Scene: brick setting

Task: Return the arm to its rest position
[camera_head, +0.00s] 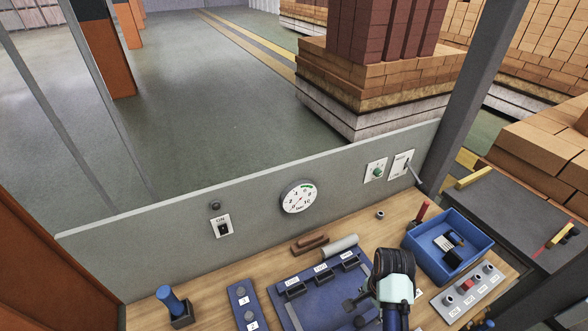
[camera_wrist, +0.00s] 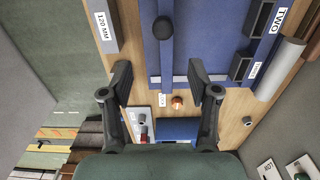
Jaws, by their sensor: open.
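My gripper (camera_head: 355,312) hangs over the right part of the blue fixture board (camera_head: 320,292) on the wooden workbench (camera_head: 275,265). In the wrist view my gripper (camera_wrist: 163,92) shows its two dark fingers spread wide apart, with nothing between them. Beneath it are the board's edge and bare wood with a small orange knob (camera_wrist: 177,102). My arm hides part of the board and bench in the head view.
A blue bin (camera_head: 470,262) with small parts stands to the right, near a grey control panel (camera_head: 450,305). A low grey wall with a round gauge (camera_head: 299,197) and a lever switch (camera_head: 402,164) runs behind. A blue-handled tool (camera_head: 170,298) stands at left.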

